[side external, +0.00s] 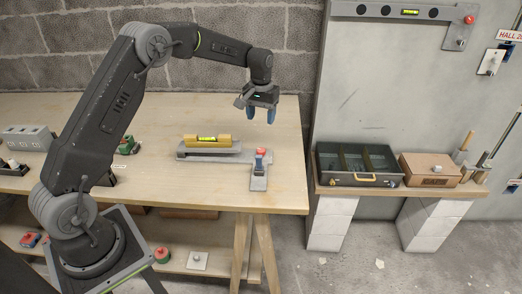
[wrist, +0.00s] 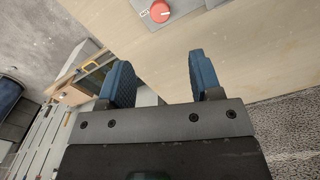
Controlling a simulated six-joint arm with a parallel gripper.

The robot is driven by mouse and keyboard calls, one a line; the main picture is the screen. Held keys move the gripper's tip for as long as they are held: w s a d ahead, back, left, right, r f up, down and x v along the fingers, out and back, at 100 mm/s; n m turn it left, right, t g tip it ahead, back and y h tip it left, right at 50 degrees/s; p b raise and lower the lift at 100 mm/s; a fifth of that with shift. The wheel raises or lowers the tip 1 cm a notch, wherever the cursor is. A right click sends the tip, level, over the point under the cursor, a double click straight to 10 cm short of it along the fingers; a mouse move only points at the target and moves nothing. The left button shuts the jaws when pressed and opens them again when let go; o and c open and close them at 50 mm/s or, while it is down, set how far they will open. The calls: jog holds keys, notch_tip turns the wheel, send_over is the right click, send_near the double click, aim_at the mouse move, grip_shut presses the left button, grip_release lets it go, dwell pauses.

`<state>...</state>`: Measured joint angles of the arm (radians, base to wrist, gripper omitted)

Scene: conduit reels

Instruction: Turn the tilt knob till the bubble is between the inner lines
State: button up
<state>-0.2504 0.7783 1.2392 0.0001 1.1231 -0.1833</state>
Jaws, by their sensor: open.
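A yellow level with a green vial (side external: 207,139) lies on a grey tilt plate (side external: 187,154) on the wooden table. The vial is too small to tell where the bubble sits between its lines. A red-topped knob (side external: 261,152) stands on a grey bracket (side external: 258,183) just right of the plate; a red knob also shows at the top of the wrist view (wrist: 160,12). My gripper (side external: 261,116) hangs above the knob, apart from it, with blue fingers pointing down. In the wrist view my gripper (wrist: 161,80) is open and empty.
A second bar with a green vial (side external: 410,12) and a red knob (side external: 469,19) is mounted on the grey wall panel. A dark open toolbox (side external: 358,181) and a brown box (side external: 430,170) stand on a shelf right of the table. The table's back right is clear.

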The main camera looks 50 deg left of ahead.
aim_at(261, 149)
notch_tip(261, 149, down, 14)
jog(key=shift+r, duration=0.1)
dwell(0.4)
jog(key=c, duration=0.9)
